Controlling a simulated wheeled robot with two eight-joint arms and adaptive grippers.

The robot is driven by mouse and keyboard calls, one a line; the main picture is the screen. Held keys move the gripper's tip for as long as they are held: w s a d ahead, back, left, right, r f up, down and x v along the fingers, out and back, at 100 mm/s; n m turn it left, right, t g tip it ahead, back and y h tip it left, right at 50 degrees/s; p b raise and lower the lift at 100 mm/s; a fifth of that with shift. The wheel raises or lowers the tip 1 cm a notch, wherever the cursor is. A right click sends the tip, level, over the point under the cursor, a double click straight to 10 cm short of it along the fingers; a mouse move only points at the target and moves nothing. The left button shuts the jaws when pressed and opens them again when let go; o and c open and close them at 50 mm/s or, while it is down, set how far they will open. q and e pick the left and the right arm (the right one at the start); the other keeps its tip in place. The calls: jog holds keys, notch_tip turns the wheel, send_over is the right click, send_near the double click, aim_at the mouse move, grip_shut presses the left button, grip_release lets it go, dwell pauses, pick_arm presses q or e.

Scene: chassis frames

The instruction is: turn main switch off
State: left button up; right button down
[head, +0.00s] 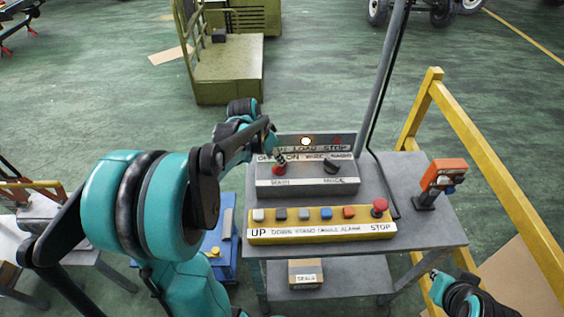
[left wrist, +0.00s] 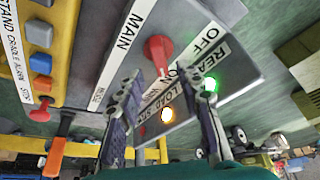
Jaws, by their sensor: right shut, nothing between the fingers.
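The red main switch (head: 279,170) is a knob on the grey control box, above the label MAIN. In the left wrist view the switch (left wrist: 157,52) shows its handle pointing toward the ON label, with OFF beside it. My left gripper (head: 276,155) is at the switch; in the left wrist view its two fingers (left wrist: 165,82) are spread, with the knob ahead between their tips. I cannot tell whether they touch it. A green lamp (left wrist: 210,84) and an orange lamp (left wrist: 167,114) are lit. My right gripper (head: 434,275) is shut and empty at the lower right.
A black mode knob (head: 331,166) sits right of the switch. A yellow button box (head: 320,237) with a red stop button (head: 380,205) lies in front. An orange device (head: 442,178) stands right on the grey table (head: 410,236). A pole rises behind; a yellow rail (head: 490,160) is right.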

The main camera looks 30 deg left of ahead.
aim_at(279, 167)
pick_arm(q)
jog(key=b+x, duration=0.1)
jog(key=x, duration=0.3)
jog(key=shift+w+f, duration=0.2)
jog(key=shift+f, duration=0.1)
grip_shut()
